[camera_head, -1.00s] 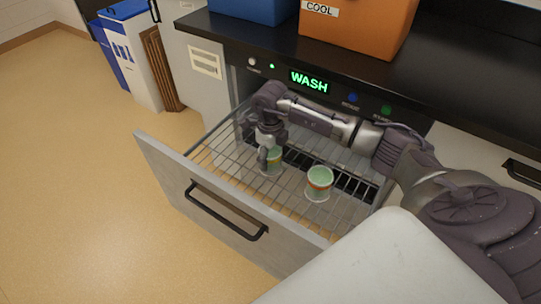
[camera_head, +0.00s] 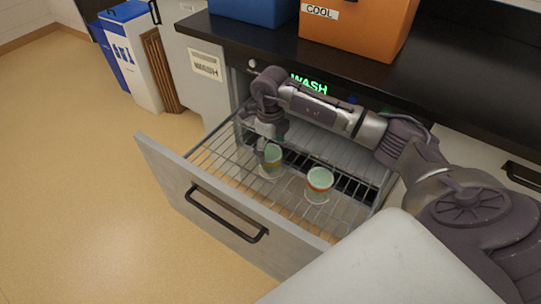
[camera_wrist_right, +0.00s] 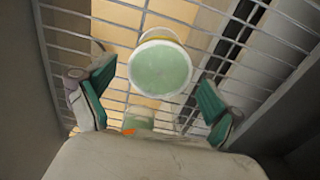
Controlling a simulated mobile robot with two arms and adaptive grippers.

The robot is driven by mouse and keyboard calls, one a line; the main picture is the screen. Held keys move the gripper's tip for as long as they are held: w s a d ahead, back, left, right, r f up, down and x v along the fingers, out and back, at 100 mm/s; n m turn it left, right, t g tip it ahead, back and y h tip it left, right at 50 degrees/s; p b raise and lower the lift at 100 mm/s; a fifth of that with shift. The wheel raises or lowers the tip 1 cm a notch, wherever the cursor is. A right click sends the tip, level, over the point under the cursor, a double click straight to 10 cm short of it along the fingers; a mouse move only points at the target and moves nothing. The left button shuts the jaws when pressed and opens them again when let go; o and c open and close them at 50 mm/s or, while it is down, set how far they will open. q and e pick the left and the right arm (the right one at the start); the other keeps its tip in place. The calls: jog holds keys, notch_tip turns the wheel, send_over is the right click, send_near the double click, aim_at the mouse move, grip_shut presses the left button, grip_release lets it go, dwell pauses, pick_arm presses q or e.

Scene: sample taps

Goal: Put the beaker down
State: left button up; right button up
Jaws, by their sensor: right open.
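Two beakers with green contents and orange bands stand upright on the wire rack (camera_head: 225,160) of the pulled-out drawer. The left beaker (camera_head: 272,163) is partly covered from above by my right gripper (camera_head: 268,141). The other beaker (camera_head: 319,183) stands to its right, clear of the gripper. My right gripper is open, low over the rack by the left beaker. In the right wrist view its fingers (camera_wrist_right: 152,102) are spread wide. A round green-filled beaker (camera_wrist_right: 161,68) shows between and beyond them, and part of a second (camera_wrist_right: 138,120) shows lower. My left gripper is not in view.
The drawer front (camera_head: 225,215) with its black handle is at the near side. A black counter (camera_head: 440,70) above holds an orange COOL bin (camera_head: 355,30) and a blue bin (camera_head: 250,8). A WASH display (camera_head: 309,84) sits on the panel behind my arm.

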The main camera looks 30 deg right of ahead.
notch_tip(320, 180, up, 7)
jog(key=shift+r, duration=0.3)
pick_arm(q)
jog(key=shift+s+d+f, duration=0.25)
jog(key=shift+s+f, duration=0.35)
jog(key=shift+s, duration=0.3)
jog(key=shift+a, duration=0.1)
